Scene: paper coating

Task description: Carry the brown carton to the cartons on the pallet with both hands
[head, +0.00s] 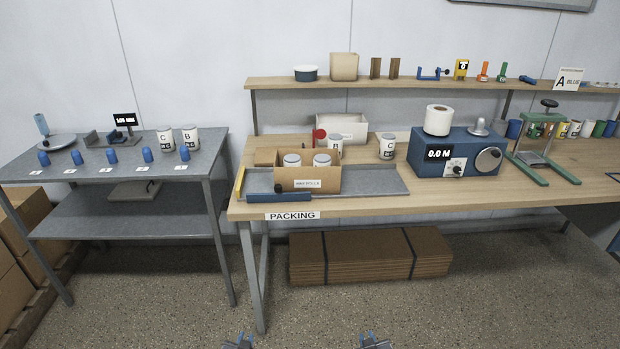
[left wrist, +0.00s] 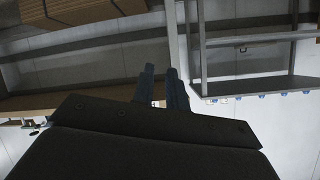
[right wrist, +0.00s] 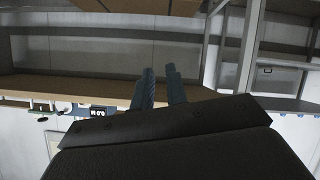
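The brown carton (head: 307,180) stands open-topped on a grey plate at the left end of the packing bench, with white cans (head: 322,162) inside and a label on its front. The cartons on the pallet (head: 12,225) show at the far left on the floor, cut off by the picture edge. The wooden pallet (head: 40,303) is partly visible under them. My left gripper (head: 238,342) and right gripper (head: 375,341) are low at the bottom edge, well short of the bench. In the left wrist view (left wrist: 160,68) and right wrist view (right wrist: 160,69), the fingers are slightly apart with nothing between them.
The packing bench (head: 450,195) has a blue machine (head: 455,153) and a can (head: 387,146) right of the carton. A grey side table (head: 120,165) stands between bench and pallet. Flat strapped cardboard (head: 370,255) lies under the bench. The floor in front is clear.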

